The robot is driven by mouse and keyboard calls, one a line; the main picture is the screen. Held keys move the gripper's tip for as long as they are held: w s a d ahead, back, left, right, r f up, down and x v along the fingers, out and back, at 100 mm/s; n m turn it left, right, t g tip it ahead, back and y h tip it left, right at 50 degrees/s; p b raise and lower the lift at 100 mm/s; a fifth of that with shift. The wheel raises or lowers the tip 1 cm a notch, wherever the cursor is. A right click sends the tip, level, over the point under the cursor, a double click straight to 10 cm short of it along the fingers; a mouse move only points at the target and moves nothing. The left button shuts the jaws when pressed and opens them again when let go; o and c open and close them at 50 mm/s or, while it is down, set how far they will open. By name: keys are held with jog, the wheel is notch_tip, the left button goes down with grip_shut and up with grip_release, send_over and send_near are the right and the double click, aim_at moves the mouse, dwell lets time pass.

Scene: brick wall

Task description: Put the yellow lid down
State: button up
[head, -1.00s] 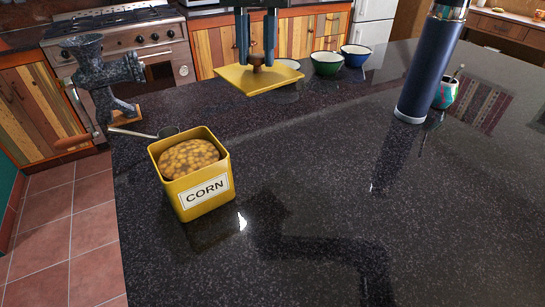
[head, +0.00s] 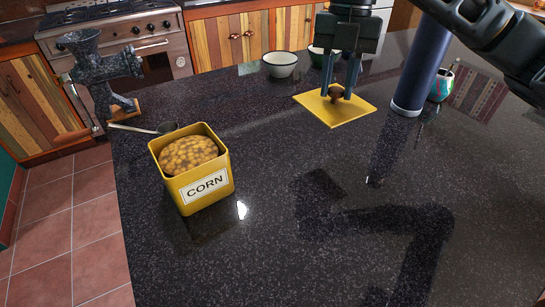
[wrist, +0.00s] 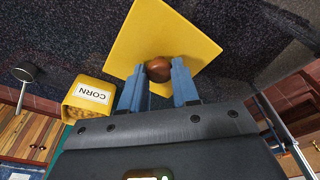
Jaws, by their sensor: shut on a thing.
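The yellow lid (head: 322,108) is a flat square plate with a brown knob (head: 336,91) on top. My gripper (head: 340,88) is shut on the knob from above, with blue fingers on either side. The lid is level and at or just above the dark countertop; I cannot tell whether it touches. The wrist view also shows the lid (wrist: 150,30), with the knob (wrist: 158,69) between my fingertips (wrist: 158,78). The yellow corn tin (head: 205,188) stands open at the left, full of corn, and also shows in the wrist view (wrist: 92,95).
A metal scoop (head: 150,129) and a grinder (head: 100,75) are behind the tin. A tall blue bottle (head: 420,70) stands close at the lid's right. The front counter (head: 290,240) is clear.

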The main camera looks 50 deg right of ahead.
jog(key=shift+a+f, duration=0.2)
jog(key=shift+f, duration=0.05)
jog(key=w+a+f+p, duration=0.1)
jog(key=w+a+f, duration=0.1)
jog(key=w+a+f+p, duration=0.1)
jog(key=w+a+f, duration=0.1)
jog(key=w+a, duration=0.1)
jog(key=w+a+f, duration=0.2)
jog(key=a, duration=0.1)
jog(key=shift+w+f+p, duration=0.2)
jog(key=shift+f+p, duration=0.05)
jog(key=shift+p, duration=0.15)
jog(key=shift+f+p, duration=0.3)
jog(key=shift+f, duration=1.8)
jog(key=shift+f, duration=0.15)
jog(key=o, duration=1)
jog(key=shift+o, duration=0.2)
notch_tip(320, 180, up, 12)
jog(key=d+b, duration=0.1)
jog(key=shift+w+d, duration=0.35)
